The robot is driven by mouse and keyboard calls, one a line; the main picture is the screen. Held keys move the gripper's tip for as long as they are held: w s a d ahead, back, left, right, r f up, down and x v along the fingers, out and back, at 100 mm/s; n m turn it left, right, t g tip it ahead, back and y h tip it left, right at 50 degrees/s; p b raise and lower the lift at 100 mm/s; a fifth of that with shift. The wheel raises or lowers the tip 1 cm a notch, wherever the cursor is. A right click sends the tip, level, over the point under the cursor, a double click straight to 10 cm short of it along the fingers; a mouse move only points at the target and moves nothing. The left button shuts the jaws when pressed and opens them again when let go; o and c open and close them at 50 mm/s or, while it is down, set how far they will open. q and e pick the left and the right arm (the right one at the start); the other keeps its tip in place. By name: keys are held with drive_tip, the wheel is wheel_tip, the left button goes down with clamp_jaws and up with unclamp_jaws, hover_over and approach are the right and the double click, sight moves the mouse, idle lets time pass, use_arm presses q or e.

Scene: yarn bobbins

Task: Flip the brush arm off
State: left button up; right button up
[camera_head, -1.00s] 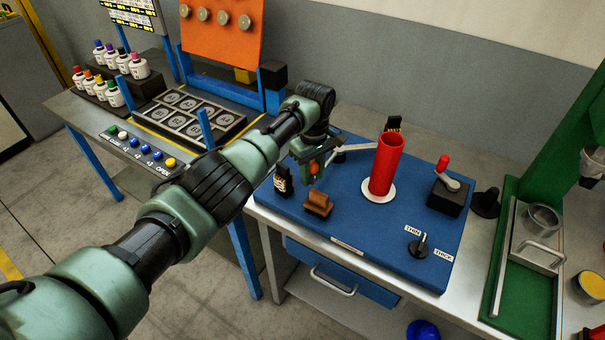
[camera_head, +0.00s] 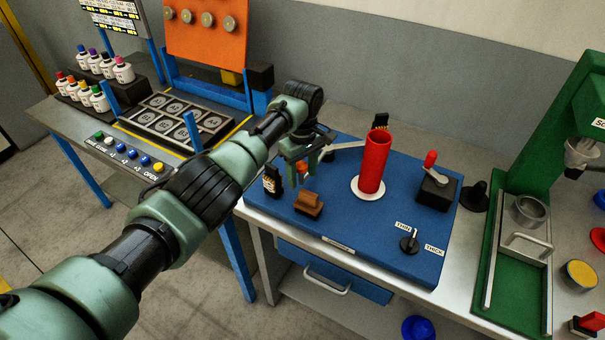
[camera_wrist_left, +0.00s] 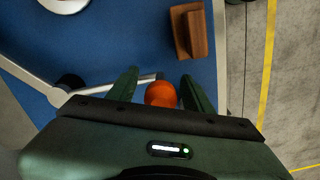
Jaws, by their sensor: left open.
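The brush arm is a thin silver lever (camera_head: 347,146) on the blue board, reaching from a dark pivot near my gripper toward the red bobbin (camera_head: 372,163). The bobbin stands upright on a white disc. In the left wrist view, a short silver rod (camera_wrist_left: 125,80) runs from the dark round pivot (camera_wrist_left: 70,86) to an orange knob (camera_wrist_left: 161,93). My left gripper (camera_head: 297,176) points down over the board's left part. It is open, its green fingers (camera_wrist_left: 160,90) on either side of the knob. I cannot tell whether they touch it. My right gripper is not in view.
A brown block (camera_head: 309,204) sits just in front of the gripper, and a small black bottle-like item (camera_head: 271,180) stands to its left. A red-handled crank (camera_head: 434,185) and a thin/thick knob (camera_head: 409,242) are to the right. The board's middle front is clear.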

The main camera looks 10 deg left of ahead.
sight(303, 163)
use_arm(q)
wheel_tip(303, 163, up, 7)
drive_tip(key=shift+r+b, duration=0.2)
drive_tip(key=shift+b, duration=0.45)
